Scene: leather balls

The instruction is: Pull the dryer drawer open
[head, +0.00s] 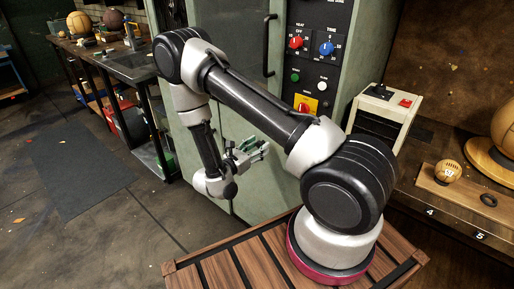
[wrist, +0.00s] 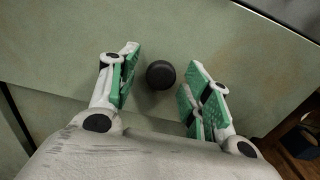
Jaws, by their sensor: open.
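The dryer (head: 238,48) is a tall grey-green cabinet behind my arm in the head view. In the wrist view, a round black knob (wrist: 160,75) stands on a flat grey-green panel (wrist: 55,45), which looks like the drawer front. My gripper (wrist: 162,68) is open, with one green-padded finger to the left of the knob and the other to the right. Both fingers look clear of the knob; their exact depth along it is hard to tell. In the head view my gripper (head: 250,152) is low at the dryer's front, and the knob is hidden there.
A long black handle (head: 268,45) and a control panel (head: 313,60) with red and blue dials are on the dryer. A workbench (head: 128,68) stands at left. A shelf (head: 405,190) with a small ball (head: 447,171) is at right. Floor at left is open.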

